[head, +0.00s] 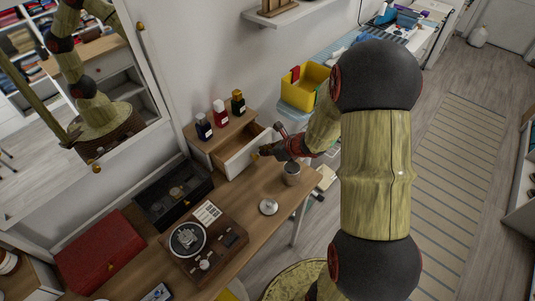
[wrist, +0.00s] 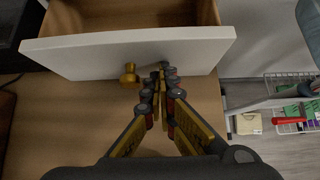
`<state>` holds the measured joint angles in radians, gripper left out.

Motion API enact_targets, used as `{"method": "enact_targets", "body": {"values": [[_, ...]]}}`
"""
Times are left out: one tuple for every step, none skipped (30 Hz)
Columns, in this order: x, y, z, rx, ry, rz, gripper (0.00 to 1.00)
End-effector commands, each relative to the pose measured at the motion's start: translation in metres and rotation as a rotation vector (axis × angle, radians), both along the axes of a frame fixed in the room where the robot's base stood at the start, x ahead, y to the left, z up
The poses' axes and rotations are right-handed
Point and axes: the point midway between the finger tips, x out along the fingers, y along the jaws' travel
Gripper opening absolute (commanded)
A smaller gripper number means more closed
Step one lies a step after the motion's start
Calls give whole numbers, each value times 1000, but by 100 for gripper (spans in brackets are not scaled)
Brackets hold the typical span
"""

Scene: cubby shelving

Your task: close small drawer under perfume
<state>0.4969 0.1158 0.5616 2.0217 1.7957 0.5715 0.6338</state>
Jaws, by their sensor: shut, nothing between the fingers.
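The small drawer (head: 242,156) is pulled out of a low wooden box unit (head: 202,145) on the desk. Three perfume bottles stand on top of the unit: a dark blue one (head: 204,128), a red one (head: 220,114) and a dark one with a gold cap (head: 238,104). In the wrist view the white drawer front (wrist: 85,54) spans the top, with a gold knob (wrist: 129,74) on it. My gripper (wrist: 161,72) is shut and empty, its tips at the drawer front just right of the knob. I cannot tell whether they touch it.
A grey cup (head: 291,174) stands on the desk close to my gripper. A round silver item (head: 268,206), a turntable (head: 190,242), a black box (head: 172,194) and a red case (head: 101,252) lie farther left and nearer. A mirror (head: 75,75) leans at the wall.

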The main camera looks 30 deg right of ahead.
Motion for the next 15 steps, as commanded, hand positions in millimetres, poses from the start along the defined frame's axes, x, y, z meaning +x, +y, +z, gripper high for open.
{"method": "enact_targets", "body": {"values": [[12,6,0,-1,-3,8,0],[19,9,-1,-1,-3,8,0],[30,13,0,0,-3,8,0],[38,16,0,-1,-5,8,0],[45,19,0,-1,-4,8,0],[54,21,0,-1,-3,8,0],[61,24,0,0,-3,7,0],[67,26,1,0,-3,7,0],[73,28,0,-1,-2,6,0],[77,29,0,-1,-2,6,0],[81,31,0,-1,-1,6,0],[84,32,0,-1,-2,4,0],[86,32,1,-1,-2,4,0],[87,33,1,0,-3,4,0],[88,33,1,0,-3,4,0]]}}
